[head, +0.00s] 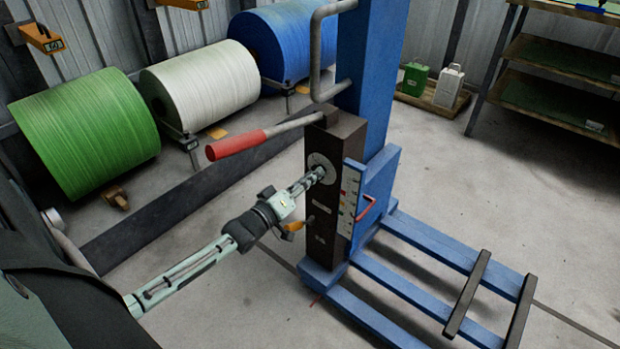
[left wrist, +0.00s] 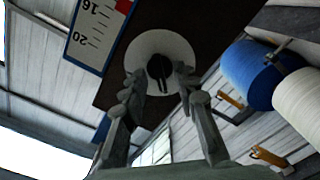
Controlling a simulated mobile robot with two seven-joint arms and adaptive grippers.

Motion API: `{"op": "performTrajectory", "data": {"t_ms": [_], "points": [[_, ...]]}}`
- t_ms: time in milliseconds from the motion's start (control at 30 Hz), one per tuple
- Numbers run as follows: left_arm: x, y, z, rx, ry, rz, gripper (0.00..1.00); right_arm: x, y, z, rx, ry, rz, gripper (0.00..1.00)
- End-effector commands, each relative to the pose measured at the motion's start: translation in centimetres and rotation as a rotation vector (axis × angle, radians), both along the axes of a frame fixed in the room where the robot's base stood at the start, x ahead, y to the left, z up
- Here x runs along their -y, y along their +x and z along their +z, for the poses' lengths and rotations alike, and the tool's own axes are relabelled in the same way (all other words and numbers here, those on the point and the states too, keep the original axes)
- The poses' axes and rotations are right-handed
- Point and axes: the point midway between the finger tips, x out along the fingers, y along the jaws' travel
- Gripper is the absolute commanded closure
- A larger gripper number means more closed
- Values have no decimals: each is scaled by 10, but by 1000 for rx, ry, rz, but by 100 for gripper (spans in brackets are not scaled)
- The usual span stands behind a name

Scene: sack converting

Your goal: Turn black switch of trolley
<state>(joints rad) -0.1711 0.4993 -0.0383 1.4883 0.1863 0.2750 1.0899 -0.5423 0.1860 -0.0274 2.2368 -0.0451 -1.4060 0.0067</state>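The blue trolley (head: 370,65) stands in the middle of the head view, with a dark control box (head: 326,222) on its column. A pale round plate (head: 317,160) is on the box's face. My left gripper (head: 318,174) reaches this plate and largely hides the switch in the head view. In the left wrist view, the black switch (left wrist: 160,68) sits at the centre of the white plate (left wrist: 160,42). The left gripper's fingers (left wrist: 158,80) are apart, one on each side of the switch; contact is not clear. My right gripper is not in view.
A red-handled lever (head: 238,144) sticks out left above my left gripper. Green (head: 85,130), white (head: 205,85) and blue (head: 285,40) rolls line the wall. The trolley's forks (head: 440,250) extend right. Shelves (head: 565,58) stand at the right.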

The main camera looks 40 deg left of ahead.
Motion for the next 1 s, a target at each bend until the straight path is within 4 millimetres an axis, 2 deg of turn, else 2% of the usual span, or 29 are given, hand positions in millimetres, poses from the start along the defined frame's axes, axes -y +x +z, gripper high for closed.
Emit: {"op": "performTrajectory", "data": {"t_ms": [167,400,767,1000], "points": [[0,0,0,0,0,0,71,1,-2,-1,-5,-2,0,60],[0,0,0,0,0,0,99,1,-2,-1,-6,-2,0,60],[0,0,0,1,9,0,100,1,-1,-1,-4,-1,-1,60],[0,0,1,7,93,0,100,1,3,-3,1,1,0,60]]}}
